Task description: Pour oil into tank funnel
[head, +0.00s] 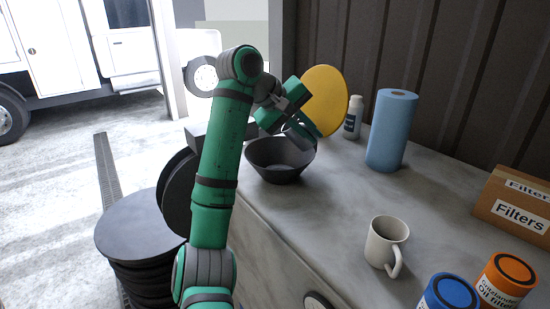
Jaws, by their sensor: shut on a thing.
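My gripper (296,108) is at the end of the green arm, above the grey counter. It is shut on a round yellow thing (326,98), which is tilted steeply with its flat yellow face towards the right. Its other side and any oil in it are hidden. A dark, wide-mouthed bowl or funnel (275,172) stands at the counter's left edge, just below the gripper. The yellow thing is above and right of its mouth. I cannot see a stream of oil, and cannot tell whether this bowl is the tank funnel.
A white bottle (353,118) and a blue paper roll (392,132) stand behind on the counter (330,205). A mug (385,243), blue (447,294) and orange (504,280) cans and a Filters box (515,205) are to the right. A dark round stack (138,232) stands left.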

